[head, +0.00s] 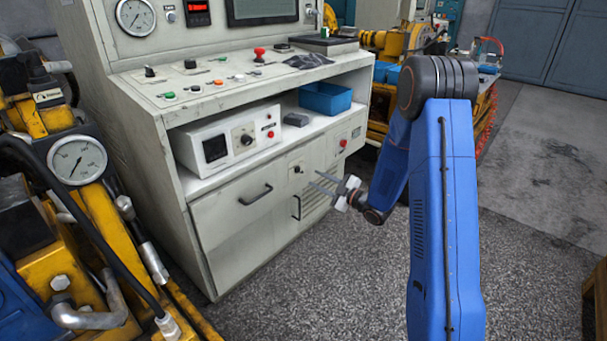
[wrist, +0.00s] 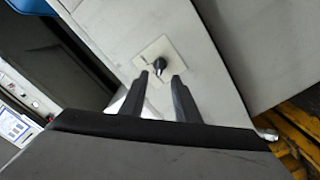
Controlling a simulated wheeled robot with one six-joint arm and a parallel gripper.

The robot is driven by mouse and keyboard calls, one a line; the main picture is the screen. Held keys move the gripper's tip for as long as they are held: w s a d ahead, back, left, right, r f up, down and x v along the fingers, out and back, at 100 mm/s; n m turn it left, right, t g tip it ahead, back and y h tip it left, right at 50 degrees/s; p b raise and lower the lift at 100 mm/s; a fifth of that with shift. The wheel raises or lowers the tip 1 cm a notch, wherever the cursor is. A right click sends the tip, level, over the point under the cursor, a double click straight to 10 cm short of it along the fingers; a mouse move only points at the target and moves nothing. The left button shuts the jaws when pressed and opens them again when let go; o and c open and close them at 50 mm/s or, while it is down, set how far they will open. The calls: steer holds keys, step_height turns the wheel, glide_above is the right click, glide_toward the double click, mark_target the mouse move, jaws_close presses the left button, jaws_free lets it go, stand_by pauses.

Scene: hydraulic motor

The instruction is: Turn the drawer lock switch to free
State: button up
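The drawer lock switch is a small black knob (wrist: 160,64) on a pale square plate (wrist: 152,52) in the wrist view. In the head view the small dark switch (head: 297,169) sits on the cabinet front, right of the drawer front (head: 228,222) and its dark handle (head: 255,195). The drawer front looks flush with the cabinet. My gripper (head: 316,180) is in front of the cabinet, just right of and below the switch in the head view. In the wrist view its two fingers (wrist: 160,76) are apart and empty, with the knob in line with their gap. Contact is not visible.
The cabinet's control desk (head: 215,82) carries several buttons. A shelf below holds a white instrument box (head: 215,137) and a blue bin (head: 325,97). Yellow machinery with a gauge (head: 77,160) stands at the left. The floor (head: 350,280) before the cabinet is clear.

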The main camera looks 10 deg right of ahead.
mark_target(302, 172)
steer(key=x, duration=0.8)
steer(key=shift+c, duration=0.2)
steer(key=c, duration=0.7)
